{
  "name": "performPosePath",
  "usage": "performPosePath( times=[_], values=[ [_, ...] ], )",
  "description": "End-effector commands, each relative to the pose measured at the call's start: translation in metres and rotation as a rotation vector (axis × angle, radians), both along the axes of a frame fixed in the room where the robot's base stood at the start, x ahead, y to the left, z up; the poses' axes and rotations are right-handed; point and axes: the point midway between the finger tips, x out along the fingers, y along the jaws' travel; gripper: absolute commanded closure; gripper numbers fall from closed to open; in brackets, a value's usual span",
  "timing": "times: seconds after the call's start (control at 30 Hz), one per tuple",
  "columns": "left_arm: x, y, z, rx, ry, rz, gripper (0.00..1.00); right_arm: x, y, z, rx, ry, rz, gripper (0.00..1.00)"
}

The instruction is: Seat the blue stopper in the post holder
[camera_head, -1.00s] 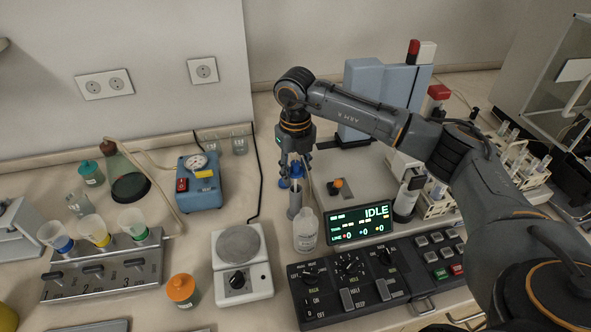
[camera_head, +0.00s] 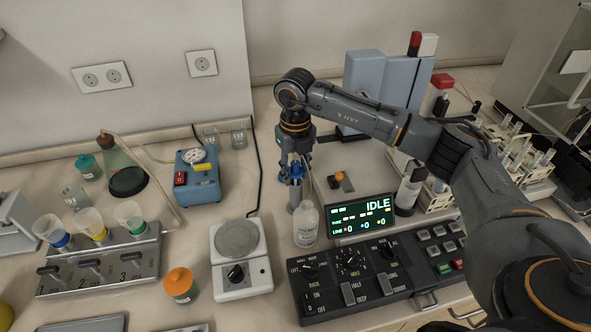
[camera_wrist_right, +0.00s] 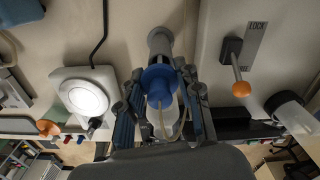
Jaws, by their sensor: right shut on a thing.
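The blue stopper (camera_head: 296,170) is between the fingers of my right gripper (camera_head: 293,178), which is shut on it. In the right wrist view the stopper (camera_wrist_right: 158,80) is a blue flanged piece with thin tubing, between the fingers of the right gripper (camera_wrist_right: 160,98). A grey upright cylinder, apparently the post holder (camera_head: 295,207), stands directly below in the head view. In the wrist view this holder (camera_wrist_right: 160,42) shows just beyond the stopper. The fingers hide where they meet, so I cannot tell whether they touch. My left gripper is not in view.
An orange-knobbed lever (camera_wrist_right: 240,88) is close on the right. A white hotplate (camera_head: 238,256) stands left.

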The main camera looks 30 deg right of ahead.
Motion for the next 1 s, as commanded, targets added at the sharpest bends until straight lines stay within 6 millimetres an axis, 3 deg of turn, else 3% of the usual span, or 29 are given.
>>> performPosePath(
  times=[0.4, 0.43, 0.53, 0.57, 0.87, 1.0],
  values=[
    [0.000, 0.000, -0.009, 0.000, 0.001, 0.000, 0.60, 0.000, 0.000, -0.012, 0.000, 0.000, 0.000, 0.95],
    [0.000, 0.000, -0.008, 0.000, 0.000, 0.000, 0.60, 0.000, 0.000, -0.011, 0.000, 0.000, 0.000, 0.62],
    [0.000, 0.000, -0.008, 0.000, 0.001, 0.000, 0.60, 0.000, 0.000, -0.011, 0.000, 0.000, 0.000, 0.41],
    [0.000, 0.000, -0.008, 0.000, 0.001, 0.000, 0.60, 0.000, 0.000, -0.011, 0.000, 0.000, 0.000, 0.39],
    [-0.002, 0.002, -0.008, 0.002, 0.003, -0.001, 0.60, 0.000, 0.000, -0.009, 0.000, 0.000, 0.000, 0.39],
    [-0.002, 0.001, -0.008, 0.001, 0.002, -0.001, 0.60, 0.001, 0.000, 0.003, 0.001, -0.003, 0.000, 0.39]
  ],
)
